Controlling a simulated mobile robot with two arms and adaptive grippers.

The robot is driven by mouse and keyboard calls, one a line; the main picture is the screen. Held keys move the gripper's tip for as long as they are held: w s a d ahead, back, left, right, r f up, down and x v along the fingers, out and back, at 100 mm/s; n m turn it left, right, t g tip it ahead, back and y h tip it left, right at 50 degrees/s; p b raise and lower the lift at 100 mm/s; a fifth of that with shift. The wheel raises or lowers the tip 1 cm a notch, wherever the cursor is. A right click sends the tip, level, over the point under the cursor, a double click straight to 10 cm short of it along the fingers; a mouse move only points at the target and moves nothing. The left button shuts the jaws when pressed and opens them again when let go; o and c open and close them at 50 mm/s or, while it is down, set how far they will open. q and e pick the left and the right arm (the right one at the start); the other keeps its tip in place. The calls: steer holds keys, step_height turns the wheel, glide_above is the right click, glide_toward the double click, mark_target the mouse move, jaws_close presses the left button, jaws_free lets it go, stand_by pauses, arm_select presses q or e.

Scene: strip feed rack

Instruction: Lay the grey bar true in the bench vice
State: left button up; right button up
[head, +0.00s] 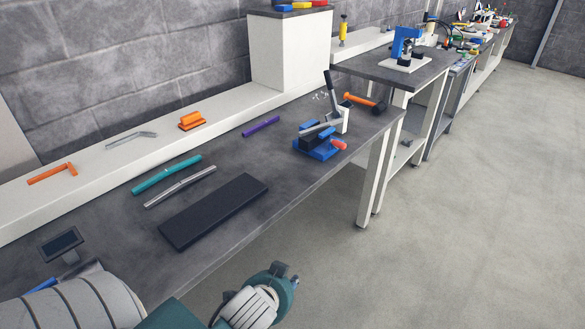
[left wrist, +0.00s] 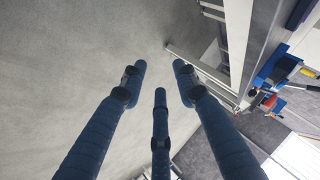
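The grey bar (head: 180,187) lies flat and slanted on the dark bench, between a teal bar and a black mat. The blue bench vice (head: 317,149), with a red handle end, stands near the bench's right end. It also shows at the right edge of the left wrist view (left wrist: 271,72). Its jaw gap is too small to make out. My left gripper (head: 284,272) is off the bench's front edge, apart from bar and vice. In the left wrist view its three fingers (left wrist: 159,76) are spread over bare floor, with nothing between them. My right gripper is not in view.
A teal bar (head: 167,174), a purple bar (head: 261,126) and a black mat (head: 214,212) lie on the bench. A hammer (head: 364,102) with an orange handle lies behind the vice. Orange tools (head: 192,121) rest on the white ledge. The floor in front is clear.

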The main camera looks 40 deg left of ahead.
arm_select(q)
steer(key=s+d+f+n+g+h, duration=0.2)
steer(key=s+d+f+g+h, duration=0.3)
steer(key=s+d, duration=0.55)
steer(key=s+f+g+y, duration=0.1)
steer(key=s+f, duration=0.2)
steer(key=f, duration=1.1)
steer(key=s+f+y, duration=0.1)
steer(key=s+f, duration=0.3)
steer(key=f, duration=1)
steer(key=s+a+f+g, duration=0.1)
steer(key=s+a+f, duration=0.2)
steer(key=s+f, duration=0.9)
steer(key=s, duration=0.2)
steer(key=shift+s+a+m, duration=0.2)
steer(key=shift+s+m, duration=0.1)
steer(key=shift+s, duration=0.05)
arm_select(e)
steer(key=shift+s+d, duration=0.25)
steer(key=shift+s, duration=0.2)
